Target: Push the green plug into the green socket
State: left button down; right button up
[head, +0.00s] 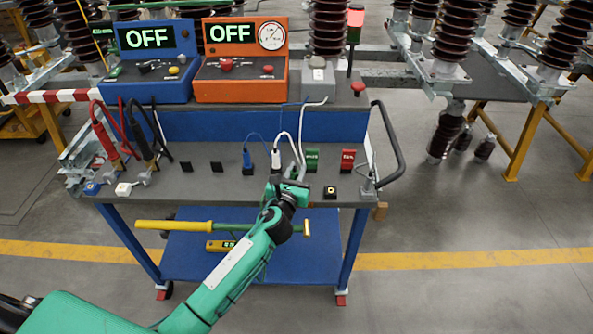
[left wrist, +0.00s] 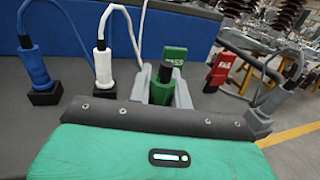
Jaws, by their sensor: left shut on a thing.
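The green plug (left wrist: 160,92), with a black top, stands between the two grey fingers of my left gripper (left wrist: 163,88) in the left wrist view. The left gripper (head: 290,183) is shut on it. In the head view the gripper is low over the front of the grey bench top, right of the white plug, and mostly hides the green plug. I cannot make out the green socket; the gripper covers the area under the plug, so how far plug and socket meet does not show. My right gripper is not in view.
A blue plug (head: 247,160) and a white plug (head: 277,160) with cables stand left of the gripper. A green PASS tag (head: 312,160) and a red FAIL tag (head: 347,160) stand close behind and right. Blue (head: 150,88) and orange (head: 240,85) OFF boxes sit behind.

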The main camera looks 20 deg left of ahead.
pick_arm(q)
jog(key=shift+f+b, duration=0.5)
jog(key=shift+f, duration=0.2)
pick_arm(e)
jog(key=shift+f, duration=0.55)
pick_arm(q)
jog(key=c, duration=1.2)
grip_release()
jog(key=shift+s+f, duration=0.1)
jog(key=shift+s, duration=0.3)
jog(key=s+b, duration=0.1)
jog(key=s, duration=1.2)
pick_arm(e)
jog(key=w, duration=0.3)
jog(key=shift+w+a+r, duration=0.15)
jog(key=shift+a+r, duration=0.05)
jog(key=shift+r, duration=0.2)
